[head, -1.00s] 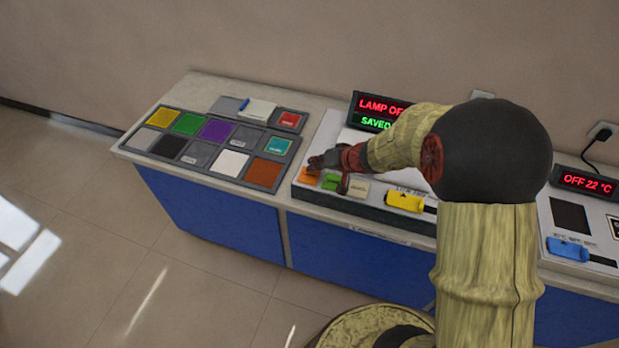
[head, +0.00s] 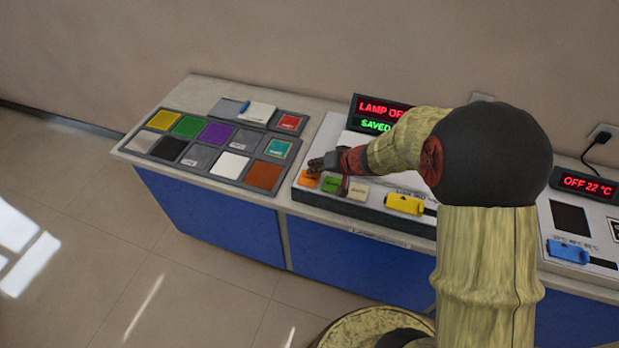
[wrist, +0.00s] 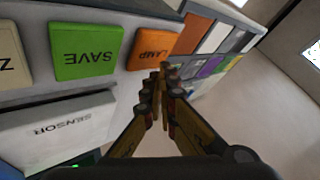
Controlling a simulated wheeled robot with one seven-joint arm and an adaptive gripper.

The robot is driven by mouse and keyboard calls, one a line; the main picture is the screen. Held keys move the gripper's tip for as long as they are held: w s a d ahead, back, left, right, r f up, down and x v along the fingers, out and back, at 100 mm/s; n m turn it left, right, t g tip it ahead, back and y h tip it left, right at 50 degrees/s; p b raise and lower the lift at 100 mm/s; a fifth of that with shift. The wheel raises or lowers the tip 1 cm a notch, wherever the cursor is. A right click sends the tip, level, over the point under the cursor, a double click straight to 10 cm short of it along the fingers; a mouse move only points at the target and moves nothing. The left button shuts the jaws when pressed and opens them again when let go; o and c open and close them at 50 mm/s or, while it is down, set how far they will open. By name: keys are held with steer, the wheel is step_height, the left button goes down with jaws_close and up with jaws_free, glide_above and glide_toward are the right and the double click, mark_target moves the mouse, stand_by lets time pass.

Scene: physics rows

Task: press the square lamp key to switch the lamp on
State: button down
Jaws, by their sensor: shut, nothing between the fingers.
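The square orange lamp key (head: 308,181) is at the left end of a row of keys on the grey panel. In the wrist view the key (wrist: 154,46) reads LAMP, and my gripper (wrist: 163,72) is shut and empty with its fingertips at the key's lower edge. I cannot tell whether they touch it. In the head view my gripper (head: 314,167) is over the left end of the key row and partly hides it. The display (head: 380,107) behind shows LAMP OF in red, its end hidden by my arm, with SAVED in green below.
Beside the lamp key are a green SAVE key (wrist: 84,51) and a cream key (head: 357,190). A yellow slider handle (head: 404,204) is to the right. A tray of coloured tiles (head: 222,182) lies to the left. A second panel with a blue handle (head: 568,251) is far right.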

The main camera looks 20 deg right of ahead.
mark_target(314, 176)
steer(key=shift+f+b, duration=0.9)
steer(key=shift+b, duration=0.85)
stand_by(0.9)
steer(key=shift+r, duration=0.15)
steer(key=shift+r+p, duration=0.35)
steer(key=shift+r, duration=0.45)
steer(key=shift+r, duration=0.1)
step_height(314, 176, up, 6)
steer(key=p, duration=0.3)
stand_by(0.6)
